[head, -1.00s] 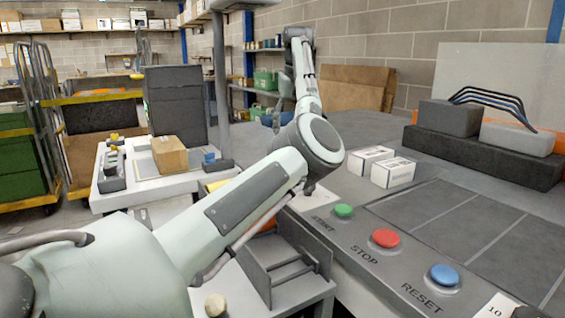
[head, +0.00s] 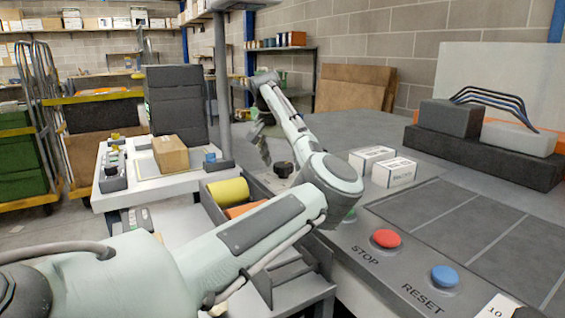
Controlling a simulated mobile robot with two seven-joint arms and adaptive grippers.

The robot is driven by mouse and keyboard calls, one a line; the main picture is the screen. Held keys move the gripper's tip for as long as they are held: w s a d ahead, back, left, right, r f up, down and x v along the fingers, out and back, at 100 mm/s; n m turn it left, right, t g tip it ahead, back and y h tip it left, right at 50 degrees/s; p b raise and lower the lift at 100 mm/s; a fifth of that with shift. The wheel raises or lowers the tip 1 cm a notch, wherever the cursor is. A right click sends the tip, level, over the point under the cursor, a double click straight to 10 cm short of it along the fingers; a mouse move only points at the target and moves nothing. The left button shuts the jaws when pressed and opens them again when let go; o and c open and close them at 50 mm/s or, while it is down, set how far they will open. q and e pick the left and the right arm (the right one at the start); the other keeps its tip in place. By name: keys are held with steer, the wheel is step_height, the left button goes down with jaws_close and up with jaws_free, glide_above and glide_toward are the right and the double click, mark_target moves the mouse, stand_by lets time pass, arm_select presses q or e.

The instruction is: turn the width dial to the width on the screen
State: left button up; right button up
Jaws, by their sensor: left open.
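A black round knob (head: 283,169) stands on the far end of the grey control panel (head: 385,268); I cannot tell whether it is the width dial. A white card marked 10 (head: 497,307) and a dark edge beside it are cut off at the bottom right. No screen with a readable width is in view. My left gripper (head: 260,142) is open and empty. It hangs fingers down, left of and above the black knob in the picture, apart from it. My right gripper is not in view.
The red STOP button (head: 386,239) and blue RESET button (head: 445,276) are on the panel; my elbow mostly covers the green one. Two white boxes (head: 394,172) sit behind. A yellow roll (head: 228,192) lies left of my forearm. A cardboard box (head: 170,153) is on a white bench.

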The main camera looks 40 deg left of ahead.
arm_select(q)
steer(key=shift+w+f, duration=0.1)
steer(key=shift+f, duration=0.3)
steer(key=c, duration=1.2)
steer(key=shift+o, duration=0.2)
steer(key=shift+w+n+g+y, duration=0.15)
steer(key=shift+n+y, duration=0.35)
steer(key=shift+n, duration=0.8)
steer(key=shift+s+n+g+y, duration=0.1)
steer(key=shift+n+g+y, duration=0.3)
steer(key=shift+n, duration=0.9)
steer(key=n+g+y, duration=0.1)
steer(key=n, duration=0.3)
steer(key=shift+w+d+r, duration=0.1)
steer(key=shift+w, duration=0.05)
steer(key=n+g, duration=0.1)
steer(key=n, duration=0.1)
steer(key=n+g, duration=0.1)
steer(key=n, duration=0.2)
steer(key=shift+w+y, duration=0.1)
steer(key=shift+y, duration=0.2)
steer(key=n, duration=0.2)
steer(key=n+g, duration=0.1)
steer(key=n, duration=0.1)
steer(key=shift+w+g, duration=0.1)
steer(key=shift+g, duration=0.15)
steer(key=shift+n, duration=0.4)
